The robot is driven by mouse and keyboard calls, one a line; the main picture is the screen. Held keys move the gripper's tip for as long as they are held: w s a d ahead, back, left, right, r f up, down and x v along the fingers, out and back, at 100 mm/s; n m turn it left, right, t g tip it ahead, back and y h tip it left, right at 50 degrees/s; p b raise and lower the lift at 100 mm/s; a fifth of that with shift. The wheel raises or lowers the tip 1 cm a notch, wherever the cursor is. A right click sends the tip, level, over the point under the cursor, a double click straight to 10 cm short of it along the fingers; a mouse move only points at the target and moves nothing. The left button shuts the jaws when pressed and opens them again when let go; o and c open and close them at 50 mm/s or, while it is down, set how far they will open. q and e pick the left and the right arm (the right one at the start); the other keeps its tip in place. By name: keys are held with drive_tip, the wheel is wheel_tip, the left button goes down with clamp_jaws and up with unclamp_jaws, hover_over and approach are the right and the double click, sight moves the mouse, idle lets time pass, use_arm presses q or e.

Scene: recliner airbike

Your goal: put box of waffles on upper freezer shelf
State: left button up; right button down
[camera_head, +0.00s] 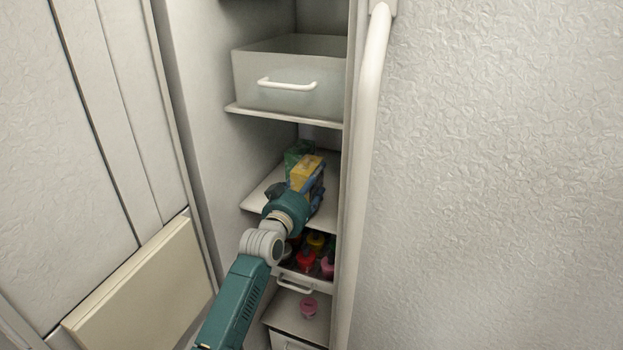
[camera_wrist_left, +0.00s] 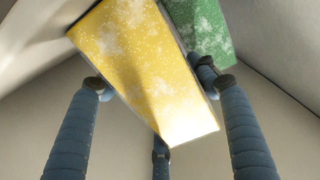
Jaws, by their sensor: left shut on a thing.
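A yellow box (camera_head: 306,169), which I take to be the box of waffles, is at the middle shelf (camera_head: 262,192) inside the open freezer. It also fills the middle of the left wrist view (camera_wrist_left: 145,65), between blue fingers. My left gripper (camera_head: 308,184) is shut on this box and reaches in over the shelf from below left. Whether the box touches the shelf is hidden. A green box (camera_head: 296,156) stands just behind and left of it; in the left wrist view the green box (camera_wrist_left: 200,32) is close beside the yellow one. My right gripper is not in view.
A drawer with a white handle (camera_head: 287,84) sits on the shelf above. Below is a basket with several colored items (camera_head: 306,260), then a pink tub (camera_head: 308,307) on a lower shelf. The freezer door handle (camera_head: 371,75) stands close on the right.

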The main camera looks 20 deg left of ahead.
use_arm(q)
drive_tip(key=o, duration=0.9)
drive_tip(key=shift+f, duration=0.15)
drive_tip(key=o, duration=0.5)
drive_tip(key=shift+c, duration=0.2)
drive_tip(key=s+b, duration=0.1)
drive_tip(key=s, duration=1.1)
drive_tip(key=shift+a+r+b, duration=0.2)
drive_tip(key=shift+b, duration=0.15)
